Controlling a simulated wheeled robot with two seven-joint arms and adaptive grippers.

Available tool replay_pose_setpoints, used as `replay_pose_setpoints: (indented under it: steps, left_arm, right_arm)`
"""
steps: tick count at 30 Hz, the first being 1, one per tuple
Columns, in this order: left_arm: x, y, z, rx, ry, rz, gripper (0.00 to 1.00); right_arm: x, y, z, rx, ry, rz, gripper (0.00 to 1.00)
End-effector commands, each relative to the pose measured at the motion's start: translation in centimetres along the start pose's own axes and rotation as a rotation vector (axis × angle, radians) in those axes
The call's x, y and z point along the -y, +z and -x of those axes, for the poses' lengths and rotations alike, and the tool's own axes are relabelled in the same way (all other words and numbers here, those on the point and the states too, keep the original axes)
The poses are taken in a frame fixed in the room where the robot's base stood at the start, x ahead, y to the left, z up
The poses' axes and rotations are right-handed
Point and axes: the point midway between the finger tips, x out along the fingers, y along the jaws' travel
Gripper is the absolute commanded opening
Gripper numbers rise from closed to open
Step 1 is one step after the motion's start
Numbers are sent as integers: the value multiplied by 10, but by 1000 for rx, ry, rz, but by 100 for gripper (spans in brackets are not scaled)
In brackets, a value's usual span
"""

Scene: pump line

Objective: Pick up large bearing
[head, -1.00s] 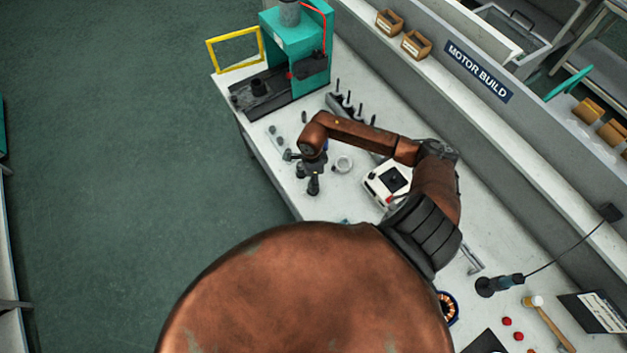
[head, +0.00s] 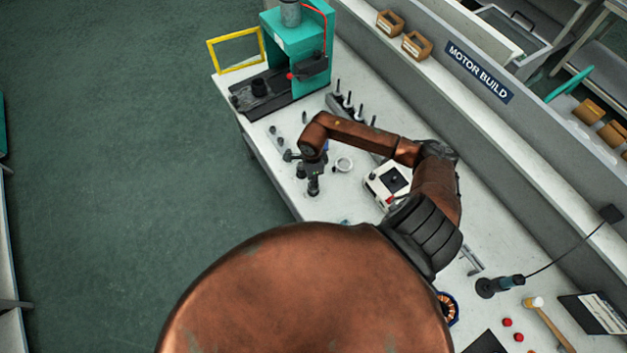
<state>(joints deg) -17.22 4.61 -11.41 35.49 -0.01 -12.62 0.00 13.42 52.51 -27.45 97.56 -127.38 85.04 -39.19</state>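A small pale ring (head: 343,165), which looks like the large bearing, lies flat on the white bench (head: 283,190). My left gripper (head: 308,180) is dark and hangs at the end of the copper arm, just left of this ring and apart from it in the picture. Its fingers are small and dark, and I cannot tell whether they are open or closed, or what lies under them. My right gripper is not in view.
A teal press (head: 300,45) with a yellow frame (head: 236,50) stands at the bench's far end. Several upright pins stand in a grey rack (head: 347,107). A white box with a black top (head: 376,189) is right of the ring. Small parts (head: 275,136) lie left of the gripper.

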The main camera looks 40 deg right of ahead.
Motion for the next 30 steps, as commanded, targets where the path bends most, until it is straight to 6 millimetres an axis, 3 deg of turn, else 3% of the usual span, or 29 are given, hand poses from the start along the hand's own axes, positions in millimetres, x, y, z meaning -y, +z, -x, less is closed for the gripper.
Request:
replay_pose_setpoints:
  steps: [5, 9, 17, 24, 30]
  left_arm:
    - [0, 0, -6, -1, 0, 0, 40]
    - [-1, 1, -18, -1, 0, 0, 40]
    - [-2, 3, -31, 0, 1, -1, 40]
    - [-2, 5, -44, 1, 1, -1, 40]
    - [-3, 6, -49, 2, 2, -1, 40]
  right_arm:
    - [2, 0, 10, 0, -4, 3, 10]
    - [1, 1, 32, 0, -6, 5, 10]
    - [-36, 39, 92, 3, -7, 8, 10]
    - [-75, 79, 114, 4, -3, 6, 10]
    - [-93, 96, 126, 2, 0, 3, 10]
